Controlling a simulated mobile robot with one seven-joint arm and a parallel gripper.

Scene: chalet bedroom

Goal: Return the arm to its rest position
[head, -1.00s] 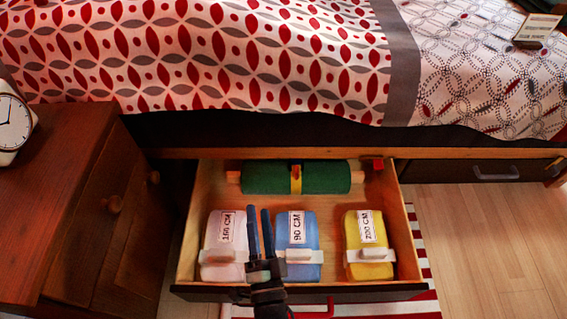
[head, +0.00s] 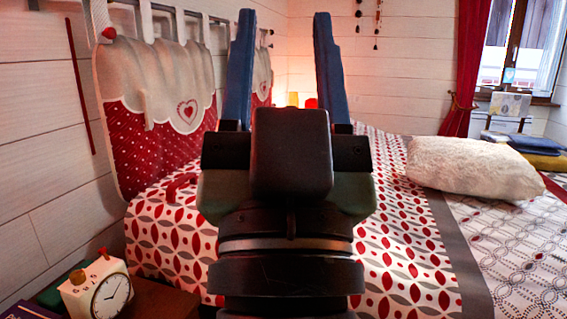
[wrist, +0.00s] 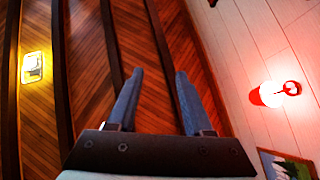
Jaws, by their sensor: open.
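My gripper (head: 283,70) stands upright in the middle of the head view, close to the camera. Its two blue fingers are spread apart with nothing between them. In the wrist view my gripper (wrist: 158,75) is also open and empty, and it points toward a wooden beamed ceiling (wrist: 95,60). My arm below it hides the middle of the bed.
The bed with its red-patterned cover (head: 400,255) lies behind my arm, with a white fluffy pillow (head: 475,168) on the right. A white clock (head: 98,290) stands on the bedside cabinet at lower left. A red lamp (wrist: 272,93) shows in the wrist view.

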